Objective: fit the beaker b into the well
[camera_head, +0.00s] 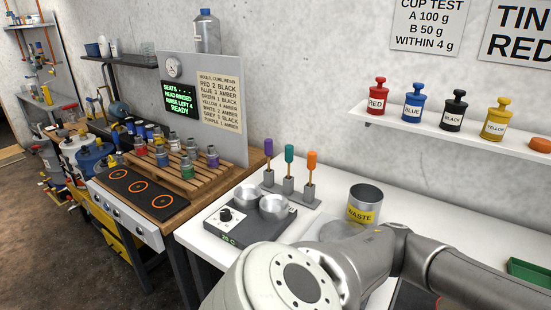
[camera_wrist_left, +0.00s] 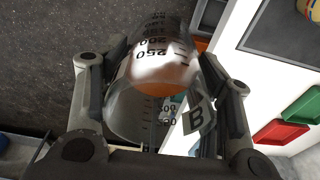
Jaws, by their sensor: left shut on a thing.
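My left gripper (camera_wrist_left: 162,85) is shut on beaker b (camera_wrist_left: 135,112), a clear beaker with black volume marks and a letter B label, in the left wrist view. The beaker lies across the picture between the two fingers. An orange patch shows through its glass; I cannot tell whether it is inside or behind. In the head view a grey block (camera_head: 230,230) with a knob and a "20 C" display has two round metal wells, a left one (camera_head: 245,194) and a right one (camera_head: 273,208). Neither gripper shows in the head view.
A waste can (camera_head: 364,206) stands right of the block, near my grey arm. Purple, teal and orange tools (camera_head: 289,170) stand in a rack behind it. A red tray (camera_wrist_left: 280,132) and a green tray (camera_wrist_left: 305,104) show in the left wrist view.

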